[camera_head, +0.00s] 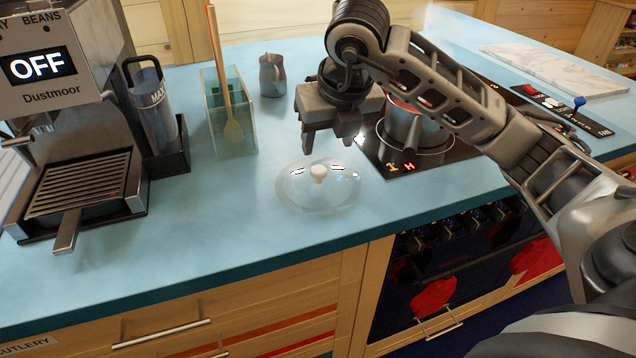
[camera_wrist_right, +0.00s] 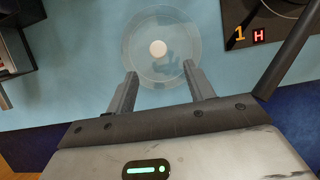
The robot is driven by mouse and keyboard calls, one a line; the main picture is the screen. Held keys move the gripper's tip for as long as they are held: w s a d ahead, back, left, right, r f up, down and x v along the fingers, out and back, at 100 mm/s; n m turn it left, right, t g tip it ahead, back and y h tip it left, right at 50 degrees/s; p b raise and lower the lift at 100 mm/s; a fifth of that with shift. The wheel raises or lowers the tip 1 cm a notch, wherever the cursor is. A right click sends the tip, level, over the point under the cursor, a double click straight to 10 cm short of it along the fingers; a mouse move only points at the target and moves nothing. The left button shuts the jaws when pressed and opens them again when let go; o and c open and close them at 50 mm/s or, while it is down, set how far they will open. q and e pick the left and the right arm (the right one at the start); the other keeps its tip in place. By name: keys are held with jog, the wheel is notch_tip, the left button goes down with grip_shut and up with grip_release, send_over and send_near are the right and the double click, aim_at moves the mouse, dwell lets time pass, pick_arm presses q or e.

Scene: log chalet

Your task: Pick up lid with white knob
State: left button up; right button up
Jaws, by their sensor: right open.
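A clear glass lid with a white knob (camera_head: 318,173) lies on the blue countertop near its front edge. In the right wrist view the lid (camera_wrist_right: 158,48) shows its round white knob ahead of the fingertips, roughly centred between the two fingers. My right gripper (camera_head: 330,142) is above the counter just behind the lid in the head view, fingers pointing down. The right gripper (camera_wrist_right: 160,70) is open and empty, its fingers apart over the lid's near rim. Whether the fingers touch the glass I cannot tell. My left gripper is out of view.
A pot (camera_head: 405,128) stands on the black hob (camera_head: 440,150) right of the lid. A green glass holder (camera_head: 232,125) with wooden utensils and a metal jug (camera_head: 272,75) stand behind. A coffee machine (camera_head: 75,110) is at left. The counter left of the lid is clear.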

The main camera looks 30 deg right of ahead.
aim_at(318, 169)
jog(key=x, duration=0.4)
jog(key=p+x, duration=0.1)
jog(key=x, duration=0.4)
jog(key=shift+a, duration=0.2)
jog(key=shift+r, duration=0.1)
grip_shut()
